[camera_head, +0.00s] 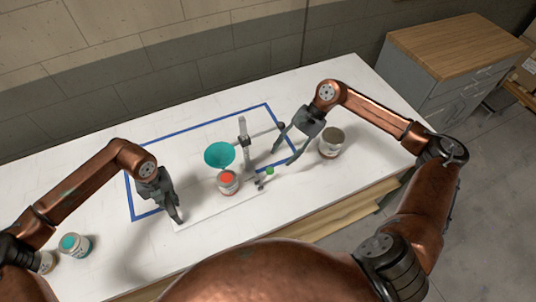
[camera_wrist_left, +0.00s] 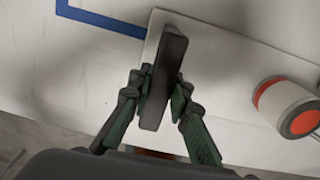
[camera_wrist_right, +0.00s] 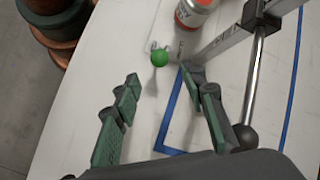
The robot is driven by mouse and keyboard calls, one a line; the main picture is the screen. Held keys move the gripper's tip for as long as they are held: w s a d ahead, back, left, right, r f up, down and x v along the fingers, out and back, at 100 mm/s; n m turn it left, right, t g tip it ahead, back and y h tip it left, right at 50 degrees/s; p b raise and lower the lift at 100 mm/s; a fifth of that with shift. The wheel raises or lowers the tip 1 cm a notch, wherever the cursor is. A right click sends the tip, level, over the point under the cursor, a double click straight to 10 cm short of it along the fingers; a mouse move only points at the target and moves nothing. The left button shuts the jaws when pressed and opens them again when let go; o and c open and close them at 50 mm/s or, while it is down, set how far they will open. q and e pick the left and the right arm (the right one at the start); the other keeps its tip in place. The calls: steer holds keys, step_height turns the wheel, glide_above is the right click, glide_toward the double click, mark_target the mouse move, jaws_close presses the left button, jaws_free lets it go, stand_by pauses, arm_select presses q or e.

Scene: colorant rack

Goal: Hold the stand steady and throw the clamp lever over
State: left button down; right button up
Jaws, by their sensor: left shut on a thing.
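The stand has a pale base plate (camera_head: 215,212) and an upright post (camera_head: 244,142). My left gripper (camera_head: 178,215) is shut on a dark upright bar (camera_wrist_left: 165,80) at the plate's left end. A green ball knob (camera_head: 270,170) sits low near the post, with small metal parts beside it. It also shows in the right wrist view (camera_wrist_right: 160,58). A rod with a dark ball end (camera_wrist_right: 246,137) reaches sideways from the post. My right gripper (camera_head: 282,150) is open and empty, right of the post and above the knob. Whether the knob belongs to the clamp lever, I cannot tell.
A teal funnel (camera_head: 219,154) is beside the post, above a red-topped can (camera_head: 228,182). A larger can (camera_head: 331,142) stands close right of my right gripper. A teal-topped can (camera_head: 74,245) is at the left. Blue tape (camera_head: 195,124) outlines an area on the white table.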

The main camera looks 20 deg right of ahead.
arm_select(q)
steer(key=c, duration=1.7)
jaws_free()
